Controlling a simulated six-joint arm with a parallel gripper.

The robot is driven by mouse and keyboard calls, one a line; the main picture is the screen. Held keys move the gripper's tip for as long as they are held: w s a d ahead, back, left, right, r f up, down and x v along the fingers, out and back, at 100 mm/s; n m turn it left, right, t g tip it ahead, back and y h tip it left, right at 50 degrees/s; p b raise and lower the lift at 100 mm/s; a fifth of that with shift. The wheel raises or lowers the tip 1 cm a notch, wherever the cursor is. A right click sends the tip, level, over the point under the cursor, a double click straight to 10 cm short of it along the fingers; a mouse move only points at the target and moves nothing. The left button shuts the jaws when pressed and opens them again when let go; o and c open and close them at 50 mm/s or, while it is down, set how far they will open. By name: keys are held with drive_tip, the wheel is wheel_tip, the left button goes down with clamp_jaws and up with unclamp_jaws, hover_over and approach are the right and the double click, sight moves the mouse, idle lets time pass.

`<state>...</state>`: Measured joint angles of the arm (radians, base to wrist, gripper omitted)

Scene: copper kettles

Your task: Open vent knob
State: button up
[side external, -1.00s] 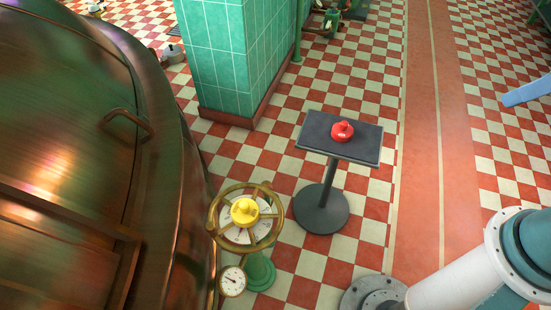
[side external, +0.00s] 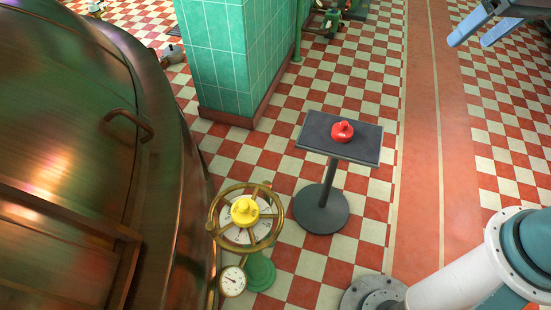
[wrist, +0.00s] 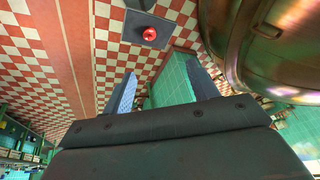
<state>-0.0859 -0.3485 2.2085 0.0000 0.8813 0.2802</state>
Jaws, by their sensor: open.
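A yellow knob (side external: 245,211) sits at the centre of a brass handwheel (side external: 280,217) with a pale dial behind the spokes, on a green stand. A red knob-like piece (side external: 342,131) rests on a dark pedestal table (side external: 312,133); it also shows in the wrist view (wrist: 149,34). I cannot tell from the pictures which one is the vent knob. My gripper (side external: 471,41) is at the upper right, its blue fingers apart and empty, well away from both. In the wrist view my gripper's fingers (wrist: 161,68) stand wide apart with nothing between them.
A large copper kettle (side external: 150,200) fills the left, close beside the handwheel. A small gauge (side external: 232,281) hangs below the wheel. A green tiled pillar (side external: 225,60) stands behind. The checkered floor around the pedestal is open.

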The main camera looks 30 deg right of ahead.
drive_tip(key=w+a+f+m+g, duration=0.1)
drive_tip(key=w+a+f, duration=0.15)
drive_tip(key=w, duration=0.45)
drive_tip(key=w+a+f+m, duration=0.2)
drive_tip(key=w+a, duration=0.1)
drive_tip(key=w, duration=0.3)
drive_tip(key=m+g, duration=0.4)
drive_tip(key=m, duration=0.3)
hover_over(266, 185)
wheel_tip(266, 185, down, 43)
drive_tip(key=shift+f, duration=0.2)
drive_tip(key=shift+f, duration=5.35)
drive_tip(key=shift+w+f, duration=0.1)
drive_tip(key=shift+f, duration=1)
